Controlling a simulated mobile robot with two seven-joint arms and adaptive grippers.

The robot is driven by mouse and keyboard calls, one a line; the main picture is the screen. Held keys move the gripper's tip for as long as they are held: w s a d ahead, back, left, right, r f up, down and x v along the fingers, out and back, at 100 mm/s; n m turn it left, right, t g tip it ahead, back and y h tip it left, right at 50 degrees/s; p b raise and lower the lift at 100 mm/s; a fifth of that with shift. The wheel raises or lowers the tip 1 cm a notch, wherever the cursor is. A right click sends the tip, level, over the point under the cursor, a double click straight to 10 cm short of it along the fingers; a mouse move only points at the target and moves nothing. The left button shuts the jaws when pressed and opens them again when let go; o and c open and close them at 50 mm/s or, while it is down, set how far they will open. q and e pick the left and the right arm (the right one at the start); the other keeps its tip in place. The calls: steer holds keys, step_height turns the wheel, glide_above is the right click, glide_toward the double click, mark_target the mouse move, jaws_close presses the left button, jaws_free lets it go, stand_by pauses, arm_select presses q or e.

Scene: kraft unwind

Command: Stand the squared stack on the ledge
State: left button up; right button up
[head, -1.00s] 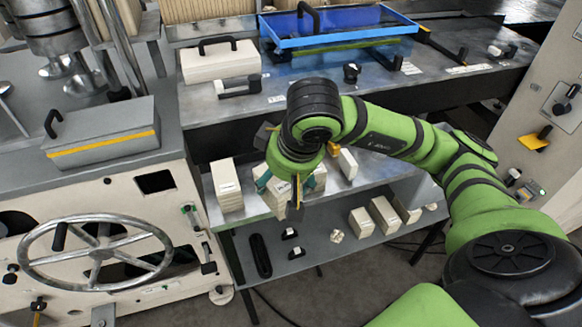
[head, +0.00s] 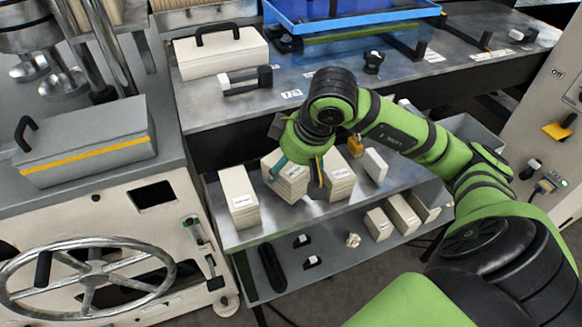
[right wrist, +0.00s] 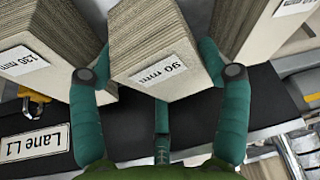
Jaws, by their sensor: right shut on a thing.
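My right gripper (head: 298,174) reaches down over a grey metal shelf (head: 262,228). Its teal fingers are shut around a squared pale stack (head: 287,181) labelled 90 mm. The stack also shows between the fingers in the right wrist view (right wrist: 146,38). In the head view it looks upright, between two neighbouring stacks; whether its base touches the shelf is hard to tell. A stack labelled 130 mm (head: 340,177) stands to its right, and a taller one (head: 238,190) to its left. Which surface counts as the ledge is not clear. My left gripper is not in view.
A thin white block (head: 374,165) stands farther right. A lower shelf (head: 330,258) holds more blocks (head: 404,214) and small clips. The black-edged bench (head: 230,108) above, with a blue tray (head: 345,12), overhangs behind. A handwheel machine (head: 88,270) is at left.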

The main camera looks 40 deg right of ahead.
step_height(320, 180, down, 2)
steer(key=shift+f, duration=0.25)
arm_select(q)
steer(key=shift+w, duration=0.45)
arm_select(e)
steer(key=o, duration=1.3)
steer(key=shift+r, duration=0.45)
arm_select(q)
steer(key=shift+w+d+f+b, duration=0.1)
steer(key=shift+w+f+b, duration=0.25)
steer(key=shift+b, duration=0.1)
arm_select(e)
steer(key=v, duration=1.1)
steer(key=shift+s+r, duration=0.15)
steer(key=shift+r, duration=0.15)
